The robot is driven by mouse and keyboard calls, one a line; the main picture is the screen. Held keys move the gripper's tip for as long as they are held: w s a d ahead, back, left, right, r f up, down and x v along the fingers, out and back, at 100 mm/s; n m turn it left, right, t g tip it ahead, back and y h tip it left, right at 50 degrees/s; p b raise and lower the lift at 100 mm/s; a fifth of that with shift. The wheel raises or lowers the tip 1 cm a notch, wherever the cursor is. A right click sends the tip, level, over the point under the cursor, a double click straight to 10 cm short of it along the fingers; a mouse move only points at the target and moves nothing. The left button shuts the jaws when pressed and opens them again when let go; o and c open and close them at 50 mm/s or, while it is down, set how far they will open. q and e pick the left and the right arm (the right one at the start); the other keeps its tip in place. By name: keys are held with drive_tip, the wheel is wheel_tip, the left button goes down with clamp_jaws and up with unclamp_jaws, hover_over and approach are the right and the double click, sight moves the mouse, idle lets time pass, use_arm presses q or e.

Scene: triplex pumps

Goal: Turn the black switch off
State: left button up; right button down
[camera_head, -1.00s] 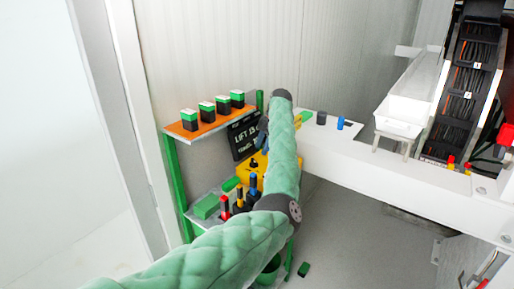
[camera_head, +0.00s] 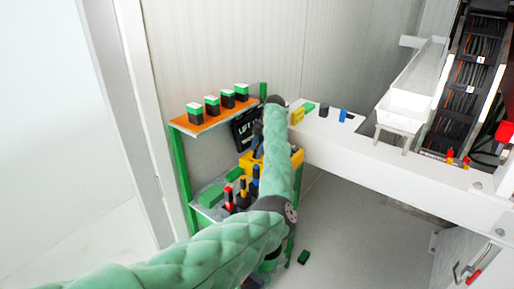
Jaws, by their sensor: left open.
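No part that I can surely tell is the black switch shows. A small dark upright block (camera_head: 324,110) stands on the white beam, beside a blue one (camera_head: 343,115); I cannot tell whether either is a switch. My green padded left arm reaches up from the bottom left across the shelf. My left gripper (camera_head: 257,138) shows as a small dark shape left of the forearm, in front of the black "LIFT" sign and above the yellow box. It is open, and its fingertips are partly hidden by the arm. My right gripper is out of view.
A green rack with an orange shelf (camera_head: 222,121) holds several black, white and green boxes. A yellow box (camera_head: 246,163) and red, yellow and blue-marked tools stand below. A white beam (camera_head: 400,165) runs right.

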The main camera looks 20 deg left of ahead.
use_arm(q)
drive_tip(key=shift+w+d+f, duration=0.25)
drive_tip(key=shift+w+f, duration=0.15)
drive_tip(key=shift+s+a+r, duration=0.1)
drive_tip(key=shift+s+r, duration=0.05)
drive_tip(key=c, duration=0.7)
